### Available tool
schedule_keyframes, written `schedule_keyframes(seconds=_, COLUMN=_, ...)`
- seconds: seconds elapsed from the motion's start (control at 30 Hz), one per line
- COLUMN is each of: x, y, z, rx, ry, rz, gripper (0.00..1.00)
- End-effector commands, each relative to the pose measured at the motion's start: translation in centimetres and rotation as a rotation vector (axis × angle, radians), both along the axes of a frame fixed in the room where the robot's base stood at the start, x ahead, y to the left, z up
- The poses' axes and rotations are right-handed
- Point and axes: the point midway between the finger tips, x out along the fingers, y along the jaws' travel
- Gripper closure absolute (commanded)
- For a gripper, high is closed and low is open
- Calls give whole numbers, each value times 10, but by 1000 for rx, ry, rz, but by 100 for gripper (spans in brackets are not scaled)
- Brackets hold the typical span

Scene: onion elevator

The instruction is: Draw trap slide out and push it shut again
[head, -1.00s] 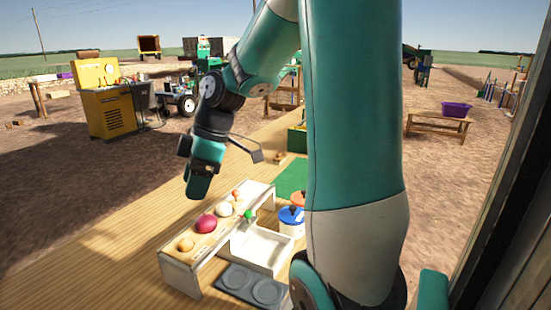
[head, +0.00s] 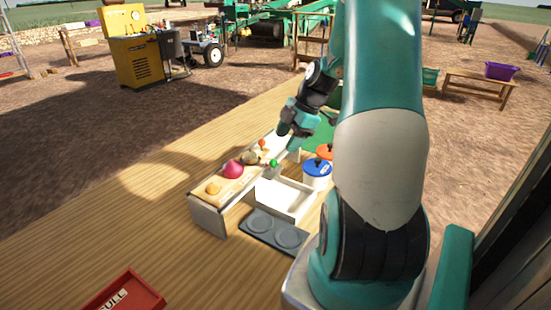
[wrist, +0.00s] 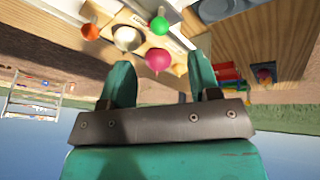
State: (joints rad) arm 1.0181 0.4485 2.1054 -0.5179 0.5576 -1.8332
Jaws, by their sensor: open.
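A long white-sided box (head: 207,216) with a wooden top stands on the wooden table. On it are a red onion (head: 232,169), a tan onion (head: 249,157) and an orange-tan one (head: 212,188). A green ball knob (head: 273,163) sticks out on its right side, above a white tray (head: 285,198). An orange ball (head: 262,143) is at its far end. I cannot tell which part is the trap slide. My gripper (head: 287,135) is open and empty above the far end. The knobs show beyond its fingers (wrist: 160,62) in the wrist view, apart from them.
A grey plate with two round recesses (head: 272,232) lies in front. The table's left side is bare.

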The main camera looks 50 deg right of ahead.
Motion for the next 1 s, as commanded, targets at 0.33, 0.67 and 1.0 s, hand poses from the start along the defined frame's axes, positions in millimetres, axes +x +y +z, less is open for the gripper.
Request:
schedule_keyframes(seconds=0.33, x=22, y=17, z=-60, rx=3, ry=2, rz=1, gripper=44)
schedule_keyframes(seconds=0.67, x=29, y=21, z=-78, rx=0, ry=-1, rz=-1, gripper=44)
schedule_keyframes(seconds=1.0, x=29, y=21, z=-78, rx=0, ry=-1, rz=-1, gripper=76)
